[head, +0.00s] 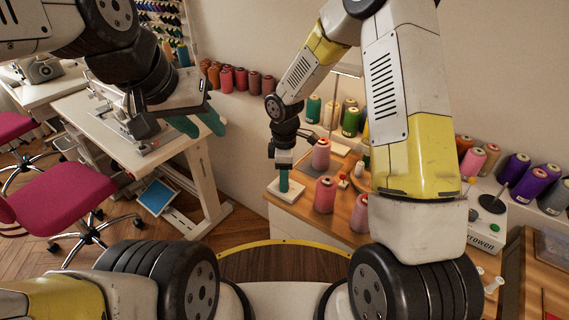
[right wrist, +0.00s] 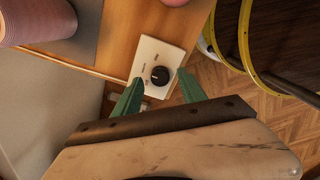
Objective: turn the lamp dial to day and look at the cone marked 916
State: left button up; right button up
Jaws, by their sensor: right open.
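The lamp dial is a black round knob (right wrist: 160,75) on a white plate (right wrist: 148,53) at the table's edge, in the right wrist view. Labels on the plate are too small to read. My right gripper (right wrist: 160,92) is open, its green fingertips on either side of the knob's near part; touching cannot be told. In the head view the right gripper (head: 284,184) points down at the plate and hides the knob. Pink cones (head: 325,194) stand on the table beside it; no 916 mark is readable. My left gripper (head: 197,125) is open and empty, away from the table.
The wooden table (head: 336,228) carries several thread cones. More cones stand along the wall, such as the purple one (head: 515,168). A sewing table (head: 125,138) and pink chair (head: 62,200) are at left. A yellow-rimmed round surface (head: 275,264) is in front.

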jog(key=shift+f, duration=0.8)
grip_shut()
jog(key=shift+m, duration=0.3)
jog(key=m, duration=0.5)
jog(key=shift+m, duration=2.6)
